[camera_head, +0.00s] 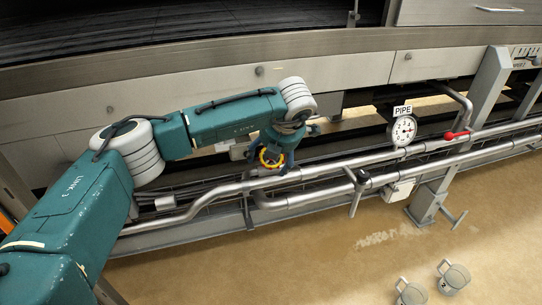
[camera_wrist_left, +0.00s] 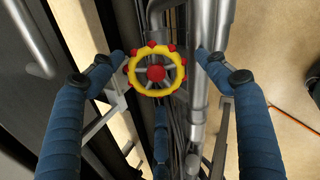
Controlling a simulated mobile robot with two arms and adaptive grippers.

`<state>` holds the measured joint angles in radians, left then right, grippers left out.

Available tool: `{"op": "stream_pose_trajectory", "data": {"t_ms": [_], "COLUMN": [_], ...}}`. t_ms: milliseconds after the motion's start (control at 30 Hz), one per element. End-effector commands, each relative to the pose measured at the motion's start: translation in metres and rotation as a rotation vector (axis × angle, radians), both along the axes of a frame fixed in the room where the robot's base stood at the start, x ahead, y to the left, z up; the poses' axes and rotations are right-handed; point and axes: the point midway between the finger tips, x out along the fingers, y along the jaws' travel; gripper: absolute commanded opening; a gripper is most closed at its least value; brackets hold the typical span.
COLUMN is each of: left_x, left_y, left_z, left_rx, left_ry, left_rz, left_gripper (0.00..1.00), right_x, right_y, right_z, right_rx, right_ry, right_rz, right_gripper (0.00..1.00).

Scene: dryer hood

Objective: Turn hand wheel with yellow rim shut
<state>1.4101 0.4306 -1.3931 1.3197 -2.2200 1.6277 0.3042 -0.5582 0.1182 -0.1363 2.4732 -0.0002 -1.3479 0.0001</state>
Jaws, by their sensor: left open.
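The hand wheel (camera_wrist_left: 157,71) has a yellow rim with red knobs and a red hub. In the left wrist view it lies between the blue fingers of my open left gripper (camera_wrist_left: 158,56), with a gap on each side. In the head view the wheel (camera_head: 270,158) shows partly, right under my left gripper (camera_head: 285,160) and in front of the silver pipe. The wrist view does not make clear how far the fingertips reach past the rim. My right gripper is not in view.
Silver pipes (camera_head: 330,165) run along the machine's side behind the wheel. A round gauge (camera_head: 403,130) under a PIPE sign and a red-handled lever (camera_head: 455,135) stand to the right. The tan floor in front is mostly free.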

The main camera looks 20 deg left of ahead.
Motion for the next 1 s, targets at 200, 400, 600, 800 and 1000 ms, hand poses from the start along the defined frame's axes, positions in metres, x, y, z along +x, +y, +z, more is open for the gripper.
{"op": "stream_pose_trajectory", "data": {"t_ms": [200, 400, 600, 800, 1000], "left_x": [-0.005, -0.021, -0.035, -0.043, -0.044], "left_y": [-0.006, -0.018, -0.029, -0.033, -0.034], "left_z": [0.019, 0.056, 0.088, 0.104, 0.106], "left_rx": [-0.003, -0.001, -0.001, -0.001, 0.0], "left_ry": [-0.007, -0.006, -0.002, 0.001, 0.002], "left_rz": [-0.001, -0.002, -0.001, 0.001, 0.002], "left_gripper": [0.75, 0.75, 0.75, 0.75, 0.75], "right_x": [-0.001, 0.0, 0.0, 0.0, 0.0], "right_y": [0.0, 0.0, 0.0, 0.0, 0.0], "right_z": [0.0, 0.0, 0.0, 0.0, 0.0], "right_rx": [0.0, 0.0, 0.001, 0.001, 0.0], "right_ry": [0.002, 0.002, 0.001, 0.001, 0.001], "right_rz": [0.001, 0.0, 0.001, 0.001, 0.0], "right_gripper": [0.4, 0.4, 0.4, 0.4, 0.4]}}
